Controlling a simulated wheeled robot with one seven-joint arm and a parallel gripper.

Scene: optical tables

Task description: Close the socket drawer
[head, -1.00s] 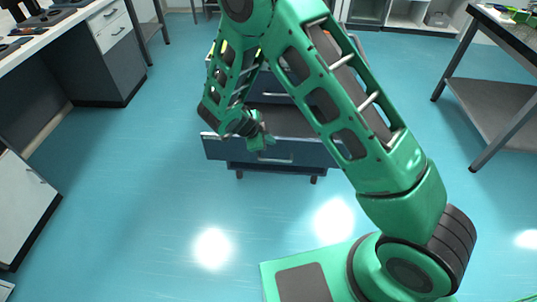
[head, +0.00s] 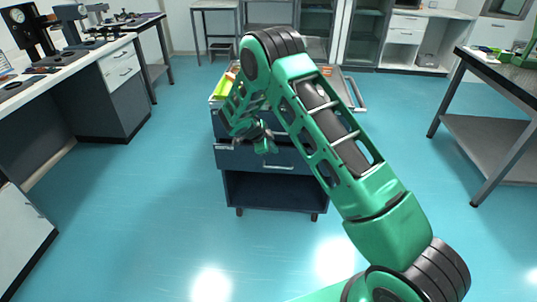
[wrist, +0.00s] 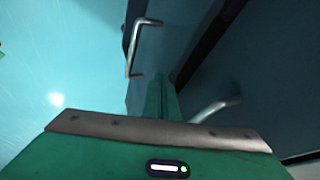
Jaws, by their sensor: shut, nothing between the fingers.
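A dark blue drawer cart (head: 275,192) stands in the middle of the floor in the head view. Its lower drawer (head: 230,158), with a bar handle, stands out a little in front of the body. I cannot tell exactly how far it is open, nor read any label on it. My gripper (head: 266,147) is shut and empty, in front of the cart near this drawer's top edge. Touching or apart is unclear. The wrist view shows my shut fingers (wrist: 161,97) between two bar handles, one upper left (wrist: 133,50) and one lower right (wrist: 215,108).
The cart top carries a yellow-green bin (head: 222,88), partly hidden by my arm. An open shelf space lies under the drawers. A workbench (head: 125,72) stands left and a dark table (head: 490,130) right. The blue floor around the cart is clear.

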